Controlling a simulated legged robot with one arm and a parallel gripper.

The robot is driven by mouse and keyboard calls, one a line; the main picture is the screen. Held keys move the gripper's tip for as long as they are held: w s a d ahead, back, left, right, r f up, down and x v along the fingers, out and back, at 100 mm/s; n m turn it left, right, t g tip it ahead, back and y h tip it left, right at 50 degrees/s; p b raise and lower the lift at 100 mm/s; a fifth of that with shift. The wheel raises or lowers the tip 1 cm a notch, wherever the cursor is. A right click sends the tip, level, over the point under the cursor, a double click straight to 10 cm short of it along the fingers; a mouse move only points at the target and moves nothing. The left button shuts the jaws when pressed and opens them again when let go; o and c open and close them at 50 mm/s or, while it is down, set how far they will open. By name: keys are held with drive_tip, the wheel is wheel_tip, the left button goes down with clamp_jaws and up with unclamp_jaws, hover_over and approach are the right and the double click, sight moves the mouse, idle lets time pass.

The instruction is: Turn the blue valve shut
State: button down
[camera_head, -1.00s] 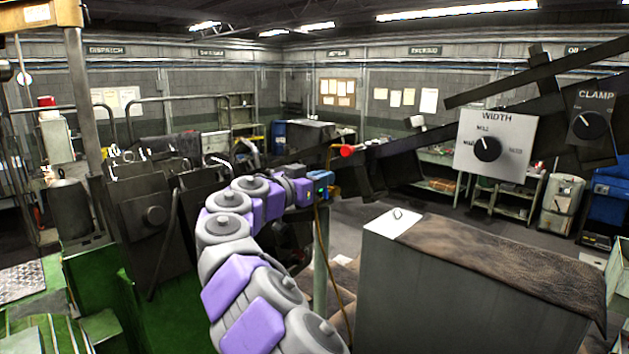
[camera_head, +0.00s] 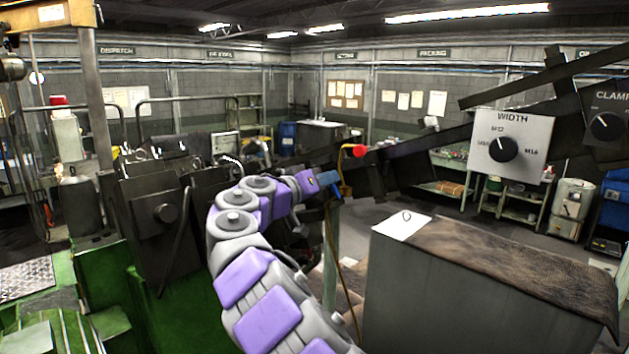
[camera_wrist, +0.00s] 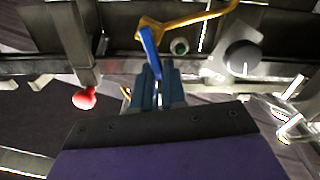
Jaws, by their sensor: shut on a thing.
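The blue valve's lever handle (camera_wrist: 150,48) shows in the wrist view, slanting from a yellow pipe (camera_wrist: 190,21) down between my fingertips. My gripper (camera_wrist: 158,74) is shut on the lower end of this lever. Its two dark blue fingers stand on either side of it. In the head view my gripper (camera_head: 329,178) is at the end of my purple and grey arm, beside the yellow pipe (camera_head: 344,170).
A red knob (camera_head: 359,150) sits just right of the valve, and also shows in the wrist view (camera_wrist: 84,98). A dark rail runs behind it. A WIDTH dial panel (camera_head: 511,146) is further right. A grey cabinet (camera_head: 470,285) stands front right, green machinery (camera_head: 180,310) left.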

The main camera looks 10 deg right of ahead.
drive_tip(key=shift+d+r, duration=0.1)
drive_tip(key=shift+d, duration=0.3)
drive_tip(key=c, duration=1.4)
unclamp_jaws()
drive_tip(key=shift+s+d, duration=0.1)
drive_tip(key=shift+d, duration=0.05)
drive_tip(key=shift+o, duration=0.9)
drive_tip(key=shift+w+d, duration=0.3)
drive_tip(key=shift+d, duration=0.55)
drive_tip(key=shift+a+f+n, duration=0.2)
drive_tip(key=shift+a+n, duration=0.1)
drive_tip(key=shift+a, duration=0.55)
drive_tip(key=shift+w+a, duration=0.15)
drive_tip(key=shift+a, duration=0.3)
drive_tip(key=shift+d+f, duration=0.1)
drive_tip(key=shift+d, duration=0.1)
